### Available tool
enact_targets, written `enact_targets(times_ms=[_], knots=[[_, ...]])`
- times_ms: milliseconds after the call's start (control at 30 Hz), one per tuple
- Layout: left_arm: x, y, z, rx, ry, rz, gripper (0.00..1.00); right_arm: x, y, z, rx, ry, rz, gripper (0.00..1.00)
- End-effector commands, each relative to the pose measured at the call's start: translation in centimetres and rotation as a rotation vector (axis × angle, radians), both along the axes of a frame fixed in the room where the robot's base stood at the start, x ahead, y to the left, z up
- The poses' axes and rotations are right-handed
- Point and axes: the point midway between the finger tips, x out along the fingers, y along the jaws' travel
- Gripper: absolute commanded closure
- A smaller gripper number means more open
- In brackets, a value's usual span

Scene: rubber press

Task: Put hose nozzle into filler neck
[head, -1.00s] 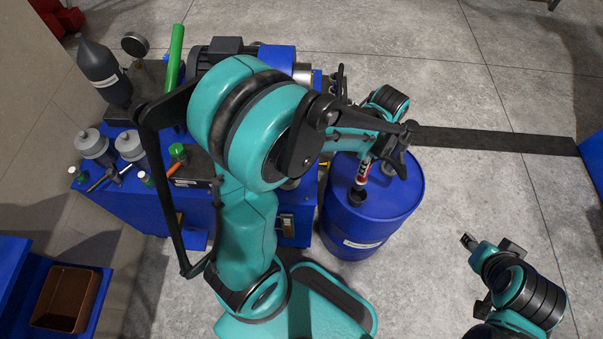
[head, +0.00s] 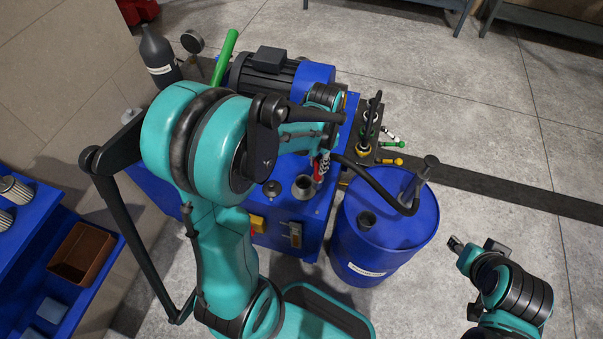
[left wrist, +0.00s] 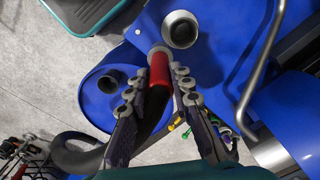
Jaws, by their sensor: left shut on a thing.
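My left gripper (left wrist: 157,92) is shut on the hose nozzle (left wrist: 159,68), which has a red body and a pale tip. In the head view the red and white nozzle (head: 321,168) hangs below the gripper, just right of and above the filler neck (head: 303,188). The filler neck is an open metal pipe on the blue machine. In the left wrist view the filler neck (left wrist: 181,29) lies just beyond the tip and to its right, and the tip looks outside the opening. My right gripper (head: 455,243) is at the lower right, apart from everything; its jaws are too small to read.
A blue barrel (head: 385,245) with a dark opening (head: 367,222) stands right of the machine. A black hose (head: 375,183) runs from the nozzle to the barrel's top. A motor (head: 265,75) sits behind the neck. Colored-handled valves (head: 390,145) are behind the barrel.

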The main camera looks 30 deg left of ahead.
Motion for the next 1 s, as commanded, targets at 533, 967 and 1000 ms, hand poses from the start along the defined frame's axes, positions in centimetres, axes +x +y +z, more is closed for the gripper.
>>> enact_targets(times_ms=[533,967,1000], knots=[[0.7,5.5,-5.3,0.000,0.000,-0.004,1.00,0.0,0.0,-2.9,0.000,0.000,0.000,0.60],[0.6,5.4,-7.4,0.000,0.000,-0.003,1.00,0.0,0.0,-3.8,0.000,0.000,0.000,0.60],[0.6,5.4,-7.5,0.000,0.000,-0.003,1.00,0.0,0.0,-3.9,0.000,0.000,0.000,0.60]])
